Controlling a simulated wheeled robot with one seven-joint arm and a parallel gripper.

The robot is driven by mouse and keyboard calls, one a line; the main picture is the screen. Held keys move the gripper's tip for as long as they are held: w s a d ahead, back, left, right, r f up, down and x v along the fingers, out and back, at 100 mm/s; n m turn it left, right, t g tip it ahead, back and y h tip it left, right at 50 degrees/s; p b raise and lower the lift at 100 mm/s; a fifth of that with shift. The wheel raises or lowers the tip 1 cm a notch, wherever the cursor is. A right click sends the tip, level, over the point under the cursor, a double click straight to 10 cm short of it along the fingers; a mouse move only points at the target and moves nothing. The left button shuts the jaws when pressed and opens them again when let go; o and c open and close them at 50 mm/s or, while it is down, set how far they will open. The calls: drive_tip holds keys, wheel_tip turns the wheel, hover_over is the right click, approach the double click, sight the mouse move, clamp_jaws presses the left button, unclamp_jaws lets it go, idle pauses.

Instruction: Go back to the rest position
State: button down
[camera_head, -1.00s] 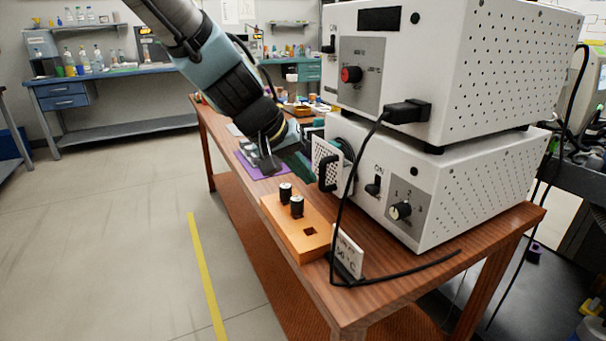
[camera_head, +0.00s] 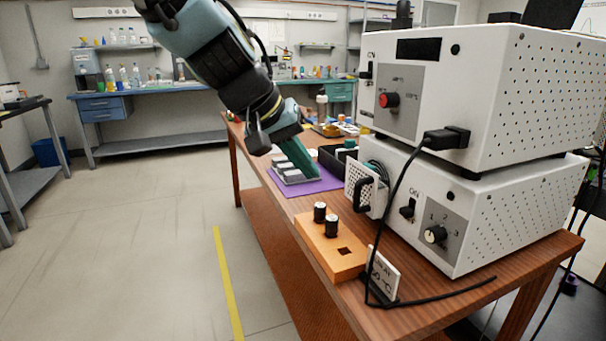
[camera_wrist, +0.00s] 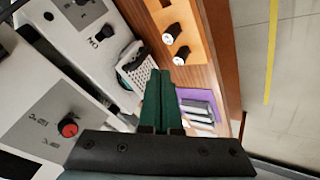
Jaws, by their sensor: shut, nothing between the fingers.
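My gripper (camera_head: 313,176) has dark green fingers, closed together with nothing between them. In the head view it hangs from my arm above the table, in front of the purple mat and left of the white machine's perforated door. In the wrist view my gripper (camera_wrist: 161,75) points toward the perforated door (camera_wrist: 137,66), with the fingers side by side. Its fingertips appear apart from the things around it, though the exact height above the table is hard to tell.
The wooden table (camera_head: 408,322) carries stacked white machines (camera_head: 480,90), an orange block (camera_head: 322,247) with two black-and-white cylinders, a temperature sign (camera_head: 384,274), a cable and a purple mat (camera_head: 325,184) with grey pieces. Open floor (camera_head: 120,250) lies left. A blue bench (camera_head: 150,91) stands behind.

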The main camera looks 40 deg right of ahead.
drive_tip(key=shift+a+r, duration=0.1)
drive_tip(key=w+a+f+n+t+y, duration=0.15)
drive_tip(key=w+a+f, duration=0.25)
drive_tip(key=w+a, duration=0.4)
drive_tip(key=w+a+f+n+t+y, duration=0.1)
drive_tip(key=w+a+f+n+y, duration=0.2)
drive_tip(key=w+a, duration=0.55)
drive_tip(key=s+a+f+n+y, duration=0.15)
drive_tip(key=a+f, duration=0.25)
drive_tip(key=a, duration=1)
drive_tip(key=w+a+f+n+y, duration=0.1)
drive_tip(key=a+f+n, duration=0.2)
drive_tip(key=a, duration=1.1)
wheel_tip(320, 180, up, 14)
drive_tip(key=d+p, duration=0.1)
drive_tip(key=p, duration=1.3)
drive_tip(key=shift+r+p, duration=0.15)
drive_tip(key=shift+p, duration=0.2)
drive_tip(key=shift+s, duration=0.1)
